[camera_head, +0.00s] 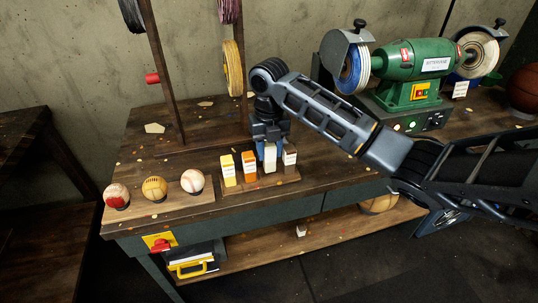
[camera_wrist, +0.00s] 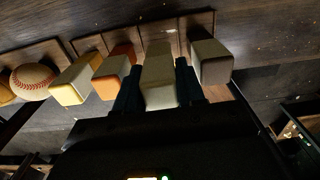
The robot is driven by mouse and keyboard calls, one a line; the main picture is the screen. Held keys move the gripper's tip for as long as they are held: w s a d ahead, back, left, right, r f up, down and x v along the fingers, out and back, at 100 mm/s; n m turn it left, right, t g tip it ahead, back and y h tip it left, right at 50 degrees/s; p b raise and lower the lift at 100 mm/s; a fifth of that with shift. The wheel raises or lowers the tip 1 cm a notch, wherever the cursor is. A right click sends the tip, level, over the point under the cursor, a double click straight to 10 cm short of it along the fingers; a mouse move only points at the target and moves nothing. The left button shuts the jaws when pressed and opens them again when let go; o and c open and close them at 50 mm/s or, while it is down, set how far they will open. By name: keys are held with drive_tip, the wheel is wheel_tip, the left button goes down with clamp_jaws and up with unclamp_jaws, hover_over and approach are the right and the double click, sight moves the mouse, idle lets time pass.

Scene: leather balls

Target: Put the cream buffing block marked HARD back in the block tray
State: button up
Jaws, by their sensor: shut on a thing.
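The cream block (camera_head: 270,158) stands upright in the row of blocks on the wooden block tray (camera_head: 262,190). It is between the orange block (camera_head: 249,168) and a grey-white block (camera_head: 289,158). My gripper (camera_head: 270,148) comes down from above and is shut on the cream block. In the wrist view the cream block (camera_wrist: 160,92) sits between my two dark blue fingers (camera_wrist: 158,88). Its lower end lines up with the tray, but I cannot tell whether it is fully seated. No HARD marking is readable.
A yellow block (camera_head: 228,170) stands at the tray's left end. A ball stand (camera_head: 160,208) with three balls is further left. A green grinder (camera_head: 415,70) stands at the back right. A small white block (camera_head: 301,230) lies on the lower shelf. The bench front right of the tray is clear.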

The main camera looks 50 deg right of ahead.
drive_tip(key=shift+f, duration=1.15)
drive_tip(key=o, duration=0.7)
drive_tip(key=shift+c, duration=0.2)
wheel_tip(320, 180, up, 12)
drive_tip(key=shift+b, duration=0.3)
